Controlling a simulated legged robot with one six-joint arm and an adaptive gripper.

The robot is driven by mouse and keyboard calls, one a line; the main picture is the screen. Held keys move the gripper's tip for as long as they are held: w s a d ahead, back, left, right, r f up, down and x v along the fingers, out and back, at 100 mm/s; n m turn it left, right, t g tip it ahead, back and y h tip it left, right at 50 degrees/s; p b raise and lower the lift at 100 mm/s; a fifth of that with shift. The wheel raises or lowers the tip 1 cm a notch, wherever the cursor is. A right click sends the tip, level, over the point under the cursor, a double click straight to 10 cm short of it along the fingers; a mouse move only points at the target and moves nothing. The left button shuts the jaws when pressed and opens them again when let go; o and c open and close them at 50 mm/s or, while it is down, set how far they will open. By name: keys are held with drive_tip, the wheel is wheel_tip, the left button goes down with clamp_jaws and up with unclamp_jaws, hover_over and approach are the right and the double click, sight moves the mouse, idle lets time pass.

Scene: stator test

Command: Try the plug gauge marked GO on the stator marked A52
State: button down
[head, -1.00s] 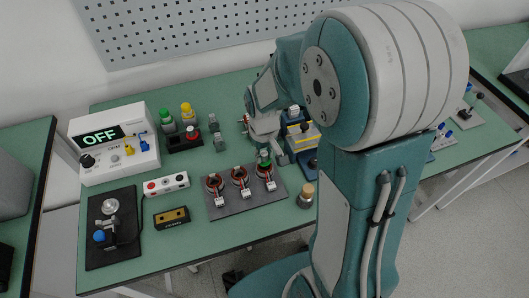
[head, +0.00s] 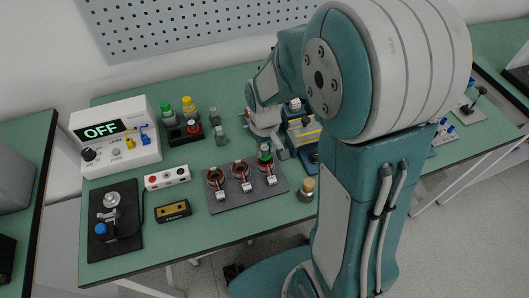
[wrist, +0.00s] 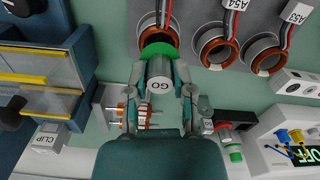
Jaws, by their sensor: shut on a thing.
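The GO plug gauge (wrist: 159,84) is a grey cylinder with a green collar, marked GO on its end. My gripper (wrist: 160,72) is shut on it, one finger on each side. The gauge's green end overlaps the bore of a copper-wound stator (wrist: 156,19); how deep it sits, I cannot tell. In the head view this is the right-hand stator (head: 265,168) of three, with green showing at its top. Its label is not readable here. None is clearly readable as A52.
The stators stand on a grey board (head: 231,204). A tester reading OFF (head: 122,150) stands at the left. A brass-topped weight (head: 307,188) stands right of the board.

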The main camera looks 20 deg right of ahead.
sight(265, 147)
drive_tip(key=shift+d+r, duration=0.1)
drive_tip(key=shift+r, duration=0.65)
drive_tip(key=shift+r, duration=2.5)
